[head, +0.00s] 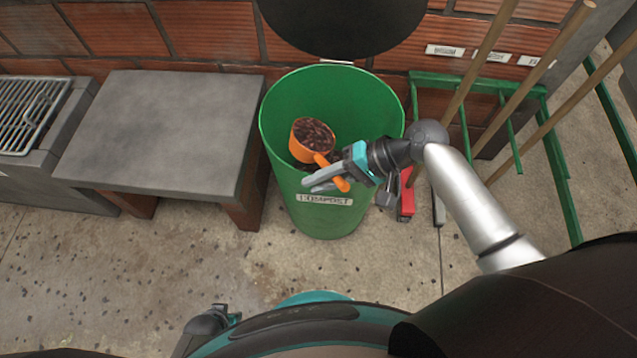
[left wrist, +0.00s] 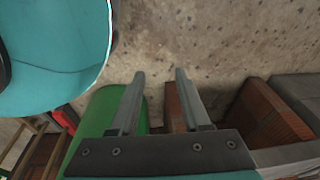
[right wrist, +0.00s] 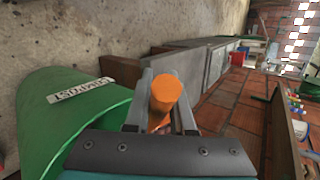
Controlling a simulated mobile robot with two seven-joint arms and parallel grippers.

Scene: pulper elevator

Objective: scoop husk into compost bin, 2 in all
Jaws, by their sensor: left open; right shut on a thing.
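An orange scoop (head: 300,148) full of brown husk (head: 315,133) is over the open mouth of the green compost bin (head: 330,215). The scoop looks upright, its bowl up. My right gripper (head: 325,178) is shut on the scoop's orange handle at the bin's front rim. The handle end also shows between the fingers in the right wrist view (right wrist: 165,90). The bin also shows in the right wrist view (right wrist: 50,125), with its COMPOST label. My left gripper (left wrist: 155,95) is open and empty, over the floor. In the head view only part of my left arm shows at the bottom.
A dark round lid (head: 340,20) stands behind the bin. A grey bench (head: 160,125) is left of the bin, with a metal grate (head: 30,112) farther left. A green rack (head: 545,140) with long wooden handles is at right. The floor in front is open, with scattered dark bits.

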